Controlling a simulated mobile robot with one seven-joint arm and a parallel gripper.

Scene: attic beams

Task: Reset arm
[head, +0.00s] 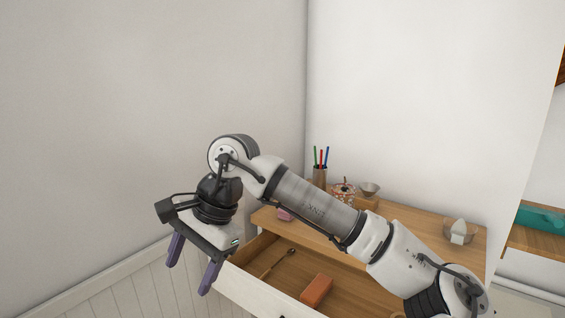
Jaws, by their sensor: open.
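My arm reaches across the head view from the lower right to the centre left. My gripper (190,279) points downward, with its two purple fingers apart and nothing between them. It is to the left of the open drawer (244,288) of a wooden-topped dresser (436,224). It looks close to the drawer's left end, but I cannot tell the exact gap. The drawer holds an orange-brown block (316,290) and a long spoon-like utensil (279,262). My forearm hides part of the drawer and dresser top.
On the dresser top stand a pen cup (320,177), a patterned pot (343,191), a small bowl (369,188), a pink item (285,214) and a glass bowl with something pale (459,232). Walls rise behind and left. A shelf with a teal object (540,217) is at right.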

